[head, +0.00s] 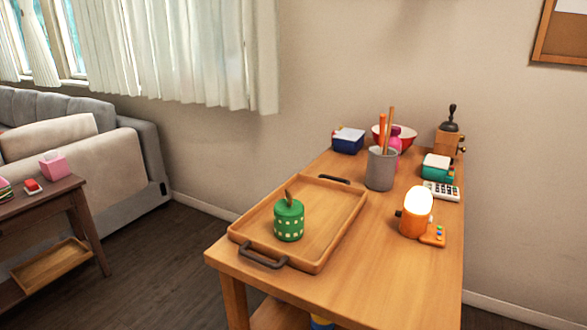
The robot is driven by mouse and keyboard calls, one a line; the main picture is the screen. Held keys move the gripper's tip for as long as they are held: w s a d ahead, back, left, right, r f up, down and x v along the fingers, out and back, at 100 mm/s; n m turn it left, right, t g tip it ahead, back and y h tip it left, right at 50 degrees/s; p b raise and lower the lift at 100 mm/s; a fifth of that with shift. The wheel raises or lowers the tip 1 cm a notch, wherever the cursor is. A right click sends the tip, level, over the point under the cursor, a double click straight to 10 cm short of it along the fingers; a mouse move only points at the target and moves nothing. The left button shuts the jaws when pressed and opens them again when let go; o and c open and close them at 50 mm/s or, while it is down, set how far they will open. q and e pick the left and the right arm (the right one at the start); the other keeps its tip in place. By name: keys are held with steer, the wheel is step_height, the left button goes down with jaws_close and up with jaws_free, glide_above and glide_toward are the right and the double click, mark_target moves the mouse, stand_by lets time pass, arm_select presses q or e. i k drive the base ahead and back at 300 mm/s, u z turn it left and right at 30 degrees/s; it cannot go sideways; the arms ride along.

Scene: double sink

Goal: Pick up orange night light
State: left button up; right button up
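The orange night light (415,222) stands on the wooden table (385,280), toward its right edge. It has a glowing white top, an orange body and a small orange base part with coloured buttons on its right. Nothing is touching it from above, and the table in front of it is bare. Neither of my grippers shows in the head view.
Left of the light is a wooden tray (335,235) with dark handles, holding a green jar (289,220). Behind the light are a calculator (441,190), a teal-and-white box (437,168), a grey cup (380,170) with sticks and a wooden grinder (449,137).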

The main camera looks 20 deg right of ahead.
mark_target(413, 225)
steer(key=u, duration=1.3)
steer(key=k, duration=0.9)
steer(key=z, duration=1.15)
steer(key=i, duration=0.5)
steer(key=z, duration=0.05)
